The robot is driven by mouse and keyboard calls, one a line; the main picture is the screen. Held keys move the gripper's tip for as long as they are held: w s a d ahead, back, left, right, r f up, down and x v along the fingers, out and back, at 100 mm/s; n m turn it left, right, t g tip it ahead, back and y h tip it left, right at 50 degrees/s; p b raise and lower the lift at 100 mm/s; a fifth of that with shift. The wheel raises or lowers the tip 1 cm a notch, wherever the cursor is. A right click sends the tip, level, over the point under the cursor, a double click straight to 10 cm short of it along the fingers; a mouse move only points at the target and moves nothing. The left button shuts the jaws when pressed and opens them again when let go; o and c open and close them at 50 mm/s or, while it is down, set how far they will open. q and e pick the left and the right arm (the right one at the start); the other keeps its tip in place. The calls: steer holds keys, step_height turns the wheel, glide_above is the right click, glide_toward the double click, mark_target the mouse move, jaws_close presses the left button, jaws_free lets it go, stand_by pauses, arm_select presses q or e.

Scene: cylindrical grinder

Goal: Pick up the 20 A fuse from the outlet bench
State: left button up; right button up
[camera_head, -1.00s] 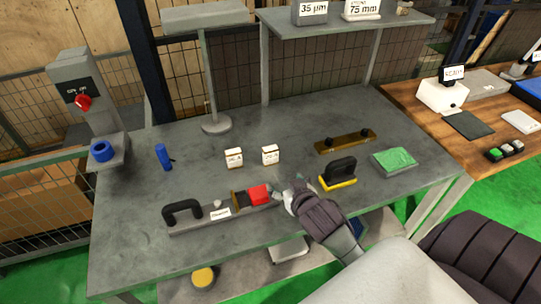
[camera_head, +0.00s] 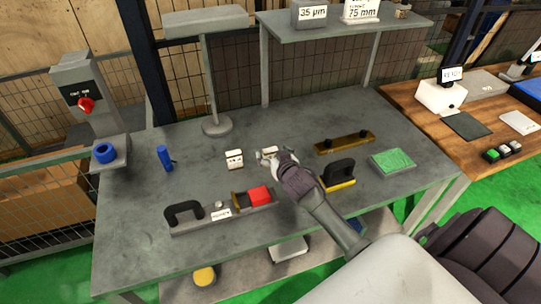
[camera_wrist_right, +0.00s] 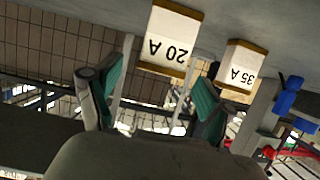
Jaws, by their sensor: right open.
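The 20 A fuse (camera_head: 268,149) is a small white block with brown ends standing on the grey bench (camera_head: 130,240). In the right wrist view the 20 A fuse (camera_wrist_right: 170,38) appears upside down, just beyond and between the fingertips. My right gripper (camera_head: 267,157) is open and right in front of the fuse, partly hiding it in the head view. Its two green-padded fingers (camera_wrist_right: 147,92) stand apart with nothing between them that I can see held. I cannot tell whether they touch the fuse. My left gripper is not in view.
The similar 35 A fuse (camera_head: 234,160) stands close by on the left. A grey bar with a black handle (camera_head: 184,211) and a red block (camera_head: 259,196) lies in front. A black-handled yellow brush-like tool (camera_head: 339,174), brass bar (camera_head: 343,143) and green pad (camera_head: 393,162) lie to the right.

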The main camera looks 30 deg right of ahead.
steer(key=shift+x, duration=1.45)
steer(key=shift+c, duration=0.5)
steer(key=c, duration=1.2)
steer(key=shift+r, duration=0.15)
